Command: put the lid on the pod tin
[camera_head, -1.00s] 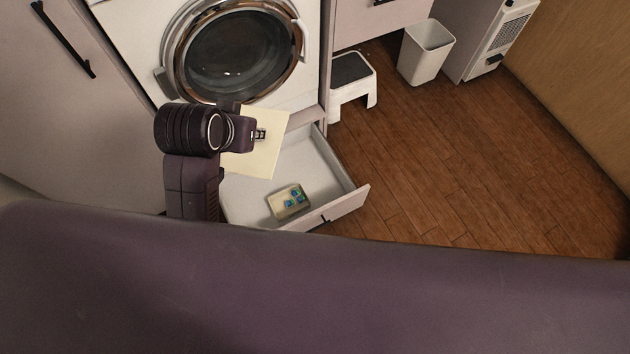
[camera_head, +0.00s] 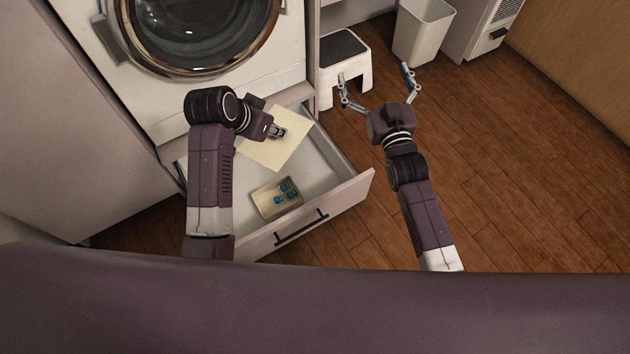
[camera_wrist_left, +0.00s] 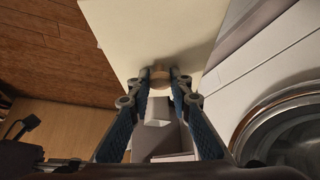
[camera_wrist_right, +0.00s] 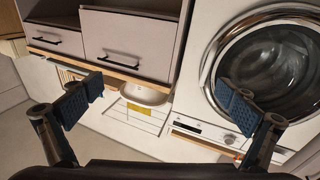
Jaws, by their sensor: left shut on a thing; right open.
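The pod tin (camera_head: 265,204) is an open, shallow beige box with several blue-green pods in it. It lies in the pulled-out drawer, near its front. The lid (camera_head: 287,152) is a flat cream square. My left gripper (camera_head: 280,131) is shut on the lid's knob and holds it tilted over the back of the drawer, apart from the tin. In the left wrist view the lid (camera_wrist_left: 140,30) shows with its round wooden knob (camera_wrist_left: 160,83) between the fingers. My right gripper (camera_head: 374,74) is open and empty, over the floor right of the drawer.
The drawer (camera_head: 345,200) is open below the washing machine (camera_head: 200,35). A white step stool (camera_head: 345,60) with a dark top stands beyond the right gripper. A white bin (camera_head: 424,32) stands behind it. The wooden floor (camera_head: 530,170) at the right is clear.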

